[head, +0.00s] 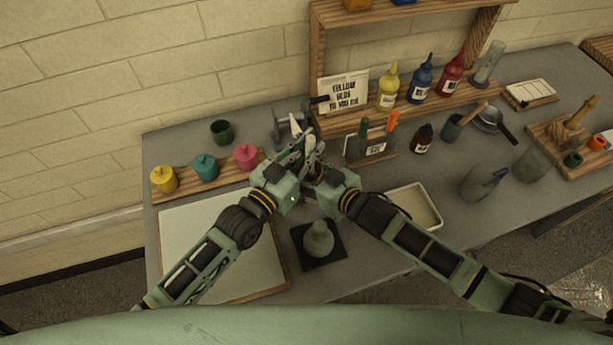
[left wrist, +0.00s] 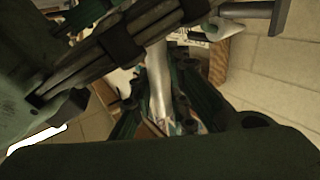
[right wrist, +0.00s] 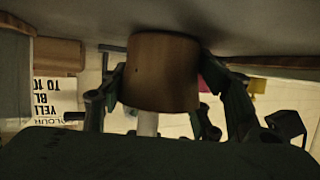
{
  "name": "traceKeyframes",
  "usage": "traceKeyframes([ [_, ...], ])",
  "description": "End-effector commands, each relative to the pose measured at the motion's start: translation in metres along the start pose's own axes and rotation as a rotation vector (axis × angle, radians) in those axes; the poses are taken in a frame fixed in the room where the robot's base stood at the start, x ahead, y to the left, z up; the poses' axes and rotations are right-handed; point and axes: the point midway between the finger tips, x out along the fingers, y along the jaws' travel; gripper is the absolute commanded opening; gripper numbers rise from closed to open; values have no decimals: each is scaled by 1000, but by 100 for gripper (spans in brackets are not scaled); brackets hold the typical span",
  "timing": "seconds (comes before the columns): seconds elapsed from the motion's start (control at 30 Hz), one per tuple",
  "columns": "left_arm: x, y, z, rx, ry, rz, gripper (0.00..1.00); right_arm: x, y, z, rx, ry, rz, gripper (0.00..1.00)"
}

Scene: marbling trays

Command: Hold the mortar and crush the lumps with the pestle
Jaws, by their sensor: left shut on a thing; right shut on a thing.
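My left gripper (head: 302,152) is shut on the pale, rod-like pestle (left wrist: 157,80), which stands between its fingers in the left wrist view. My right gripper (head: 318,170) is close below it, shut on the brown, cylindrical mortar (right wrist: 162,75). In the right wrist view a short piece of the pale pestle (right wrist: 147,123) shows at the mortar's lower picture edge. In the head view the grippers hide most of both. The mortar's inside and any lumps are hidden, so I cannot tell whether the pestle's end touches the bottom.
A white board (head: 215,245) lies front left, and a grey cone-shaped thing (head: 318,240) stands on a black mat. A cream tray (head: 432,214) is right of my right gripper. Paint pots (head: 205,167), a marker holder (head: 370,147) and a wooden shelf (head: 335,121) stand close by.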

Motion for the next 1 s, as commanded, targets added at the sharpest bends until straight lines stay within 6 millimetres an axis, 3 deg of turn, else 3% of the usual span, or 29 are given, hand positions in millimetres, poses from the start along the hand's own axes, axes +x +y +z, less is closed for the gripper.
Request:
traceKeyframes([
  [0.4,-3,-15,2,4,-8,-2,0,0,0,-1,1,3,-1,26],
  [1.0,-16,-6,2,2,-5,-1,0,0,0,-1,0,3,-1,26],
])
